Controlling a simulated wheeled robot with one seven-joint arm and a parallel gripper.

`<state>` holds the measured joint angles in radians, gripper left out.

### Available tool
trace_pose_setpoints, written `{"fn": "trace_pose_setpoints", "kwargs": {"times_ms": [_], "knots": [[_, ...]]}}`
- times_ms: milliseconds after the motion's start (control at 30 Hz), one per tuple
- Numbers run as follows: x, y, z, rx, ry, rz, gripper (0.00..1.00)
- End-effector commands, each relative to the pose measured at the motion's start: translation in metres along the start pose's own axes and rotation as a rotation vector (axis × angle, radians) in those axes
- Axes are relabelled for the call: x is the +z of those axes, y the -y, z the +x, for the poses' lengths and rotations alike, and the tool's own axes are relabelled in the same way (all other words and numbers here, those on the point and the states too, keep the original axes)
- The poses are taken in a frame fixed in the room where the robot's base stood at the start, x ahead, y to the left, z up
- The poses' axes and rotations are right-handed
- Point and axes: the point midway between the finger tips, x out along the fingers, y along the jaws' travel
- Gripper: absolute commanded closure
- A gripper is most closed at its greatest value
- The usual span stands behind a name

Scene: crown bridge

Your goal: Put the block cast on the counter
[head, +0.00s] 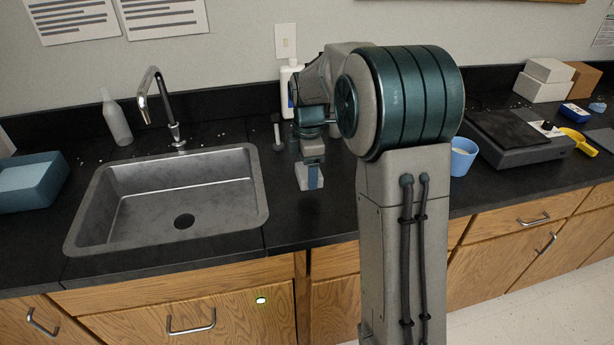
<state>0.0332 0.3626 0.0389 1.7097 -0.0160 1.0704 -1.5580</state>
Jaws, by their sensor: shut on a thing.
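The block cast (301,178) is a small whitish block at my gripper's lower end, just right of the sink. My gripper (312,173) points down and is shut on it, with a blue finger across its front. The block is over the black counter (295,222), close above it or touching it; I cannot tell which. Part of the block is hidden behind the finger.
A metal sink (258,205) with a faucet (152,98) lies left of the block. A white bottle (288,88) stands behind my arm. A blue cup (463,157) and a grey device (515,140) stand to the right. A blue bin (30,190) is far left.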

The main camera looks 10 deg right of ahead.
Motion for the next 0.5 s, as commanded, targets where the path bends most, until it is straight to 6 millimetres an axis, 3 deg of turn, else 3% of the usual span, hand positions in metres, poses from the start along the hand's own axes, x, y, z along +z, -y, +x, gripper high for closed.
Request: {"fn": "trace_pose_setpoints", "kwargs": {"times_ms": [233,500], "knots": [[-0.003,-0.016,0.012,0.000,0.000,-0.003,0.62],[-0.003,-0.015,0.046,0.000,0.001,-0.002,0.62]]}}
